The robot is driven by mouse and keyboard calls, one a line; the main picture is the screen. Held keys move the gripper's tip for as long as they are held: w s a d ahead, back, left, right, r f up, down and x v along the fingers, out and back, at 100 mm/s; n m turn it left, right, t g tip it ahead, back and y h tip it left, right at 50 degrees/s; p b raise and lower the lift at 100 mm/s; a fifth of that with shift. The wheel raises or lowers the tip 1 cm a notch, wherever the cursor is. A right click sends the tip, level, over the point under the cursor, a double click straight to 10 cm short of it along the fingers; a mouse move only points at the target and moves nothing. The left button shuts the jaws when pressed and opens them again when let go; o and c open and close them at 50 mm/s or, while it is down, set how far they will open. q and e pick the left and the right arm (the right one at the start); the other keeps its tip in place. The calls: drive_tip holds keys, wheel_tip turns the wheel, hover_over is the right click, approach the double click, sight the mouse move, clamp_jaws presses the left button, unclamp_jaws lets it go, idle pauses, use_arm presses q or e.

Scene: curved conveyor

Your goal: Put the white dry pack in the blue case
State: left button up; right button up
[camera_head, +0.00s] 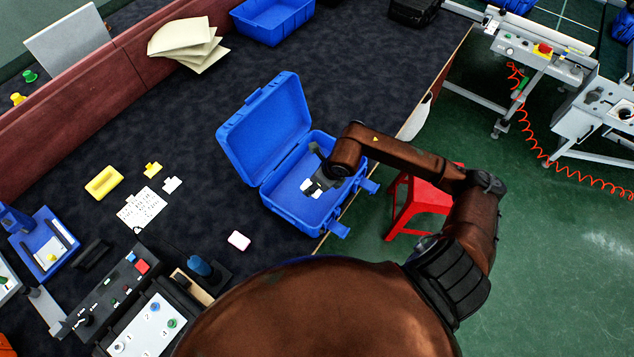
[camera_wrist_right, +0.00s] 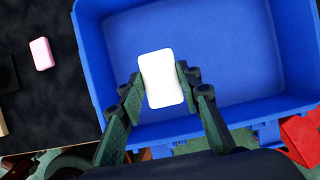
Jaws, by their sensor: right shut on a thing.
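The blue case (camera_head: 290,205) stands open on the dark table, its lid (camera_head: 265,125) raised toward the back left. In the right wrist view the case's inside (camera_wrist_right: 215,45) lies beneath my fingers. My right gripper (camera_wrist_right: 160,80) is shut on the white dry pack (camera_wrist_right: 161,78), a small white block with rounded corners. In the head view my right gripper (camera_head: 318,182) is over the open case with the pack between its fingers; I cannot tell the exact height above the case floor. My left gripper does not show in either view.
A pale pink-white block (camera_head: 239,240) lies left of the case; it also shows in the right wrist view (camera_wrist_right: 41,53). A blue bin (camera_head: 272,22) and paper envelopes (camera_head: 188,42) are at the back. A red stool (camera_head: 420,203) stands beyond the table's right edge.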

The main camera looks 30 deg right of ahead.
drive_tip(key=w+d+f, duration=0.1)
drive_tip(key=f, duration=0.1)
drive_tip(key=w+d+f, duration=0.3)
drive_tip(key=w+f, duration=0.1)
drive_tip(key=shift+d+f, duration=0.2)
drive_tip(key=shift+f, duration=0.1)
wheel_tip(320, 180, down, 3)
drive_tip(key=shift+w+f, duration=0.1)
drive_tip(key=shift+f, duration=0.05)
drive_tip(key=o, duration=0.5)
drive_tip(key=shift+f, duration=0.1)
drive_tip(key=shift+c, duration=0.2)
drive_tip(key=o, duration=0.5)
drive_tip(key=v, duration=1.2)
